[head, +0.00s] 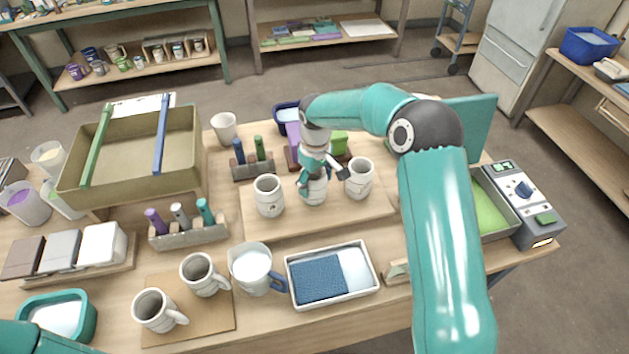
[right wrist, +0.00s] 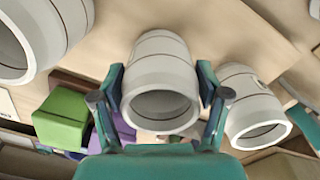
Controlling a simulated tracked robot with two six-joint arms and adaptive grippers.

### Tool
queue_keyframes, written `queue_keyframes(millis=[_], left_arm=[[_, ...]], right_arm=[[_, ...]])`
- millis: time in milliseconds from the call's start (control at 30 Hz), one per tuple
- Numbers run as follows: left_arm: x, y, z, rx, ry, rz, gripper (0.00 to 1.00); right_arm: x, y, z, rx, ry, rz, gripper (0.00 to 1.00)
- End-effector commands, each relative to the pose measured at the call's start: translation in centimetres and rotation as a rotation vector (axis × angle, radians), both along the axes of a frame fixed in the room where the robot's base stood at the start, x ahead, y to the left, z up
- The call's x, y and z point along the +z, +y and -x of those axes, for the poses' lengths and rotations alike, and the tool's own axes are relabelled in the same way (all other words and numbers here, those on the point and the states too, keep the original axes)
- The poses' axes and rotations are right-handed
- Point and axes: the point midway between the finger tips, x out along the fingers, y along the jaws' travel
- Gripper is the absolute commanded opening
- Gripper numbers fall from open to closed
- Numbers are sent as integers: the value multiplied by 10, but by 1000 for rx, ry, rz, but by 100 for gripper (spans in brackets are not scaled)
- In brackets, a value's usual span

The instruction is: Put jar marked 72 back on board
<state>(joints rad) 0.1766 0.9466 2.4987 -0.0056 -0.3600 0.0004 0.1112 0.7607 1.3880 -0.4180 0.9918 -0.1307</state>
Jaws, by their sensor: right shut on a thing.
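My right gripper (head: 320,178) is shut around a pale grey jar (head: 315,193), with one finger on each side. In the right wrist view the fingers flank the same jar (right wrist: 160,85), whose open mouth faces the camera. The jar is upright at the wooden board (head: 305,228); I cannot tell whether its base touches it. Two similar jars stand on the board, one to the left (head: 268,197) and one to the right (head: 358,180). No number 72 is readable on the held jar. My left gripper is out of view.
Behind the held jar are a green block (right wrist: 62,118) and a purple block (head: 292,133). A white tray with a blue cloth (head: 320,280), a handled jug (head: 250,265) and two mugs stand in front. A tool rack (head: 188,236) is at the left. The board's front strip is clear.

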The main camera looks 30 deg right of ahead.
Motion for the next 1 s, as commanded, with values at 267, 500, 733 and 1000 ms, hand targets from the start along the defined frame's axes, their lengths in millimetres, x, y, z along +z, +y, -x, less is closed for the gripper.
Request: queue_keyframes(millis=[267, 500, 733, 1000], left_arm=[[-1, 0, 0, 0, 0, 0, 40], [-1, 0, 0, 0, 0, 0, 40], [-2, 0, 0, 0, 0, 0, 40], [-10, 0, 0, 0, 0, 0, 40]], right_arm=[[-2, -1, 0, -1, 1, 0, 100], [-1, -1, 1, -2, 1, 0, 100], [10, -2, 0, -2, -2, 1, 100], [59, -2, 0, -3, -5, 1, 100]])
